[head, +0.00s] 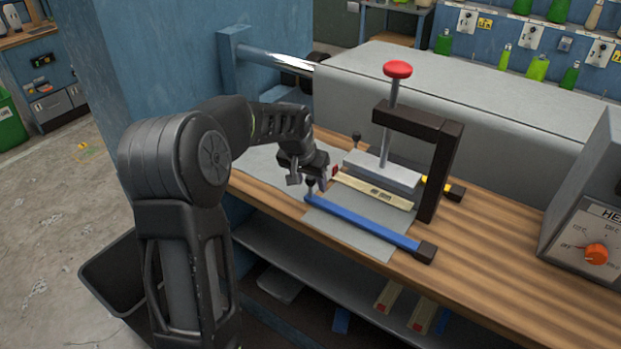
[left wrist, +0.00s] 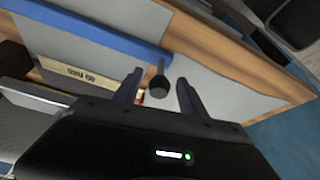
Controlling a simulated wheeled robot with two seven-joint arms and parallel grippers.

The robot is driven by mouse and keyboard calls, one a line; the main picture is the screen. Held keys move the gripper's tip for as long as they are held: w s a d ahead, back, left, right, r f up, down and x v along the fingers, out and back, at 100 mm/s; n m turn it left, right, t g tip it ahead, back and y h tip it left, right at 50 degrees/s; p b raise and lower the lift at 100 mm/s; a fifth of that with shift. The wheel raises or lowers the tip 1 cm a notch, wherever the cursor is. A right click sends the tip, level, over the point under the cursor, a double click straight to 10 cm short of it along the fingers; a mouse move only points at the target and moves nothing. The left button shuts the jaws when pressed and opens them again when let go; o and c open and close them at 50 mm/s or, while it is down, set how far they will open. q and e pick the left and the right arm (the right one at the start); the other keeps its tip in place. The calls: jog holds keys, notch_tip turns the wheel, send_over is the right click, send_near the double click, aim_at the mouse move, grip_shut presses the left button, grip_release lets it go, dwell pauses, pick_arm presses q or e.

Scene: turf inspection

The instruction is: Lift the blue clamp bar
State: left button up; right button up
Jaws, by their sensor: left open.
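The blue clamp bar (head: 362,222) lies along the front of the wooden bench, over a grey sheet (head: 345,236). A black block (head: 427,252) is at its right end, and a dark knob (head: 310,184) stands at its left end. My left gripper (head: 307,184) is at that left end, angled down. In the left wrist view the blue bar (left wrist: 95,33) crosses the upper left. The knob (left wrist: 157,83) shows between the two spread fingers of my left gripper (left wrist: 160,79); I cannot tell whether they touch it. My right gripper is not in view.
Behind the bar are a pale labelled strip (head: 372,189), a grey press plate (head: 378,176) and a dark press frame (head: 440,165) with a red knob (head: 398,69). A control box (head: 590,225) stands at right. The wood right of the bar is clear.

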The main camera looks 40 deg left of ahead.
pick_arm(q)
jog(key=shift+w+f, duration=0.15)
jog(key=shift+c, duration=0.2)
grip_shut()
dwell(0.3)
dwell(0.9)
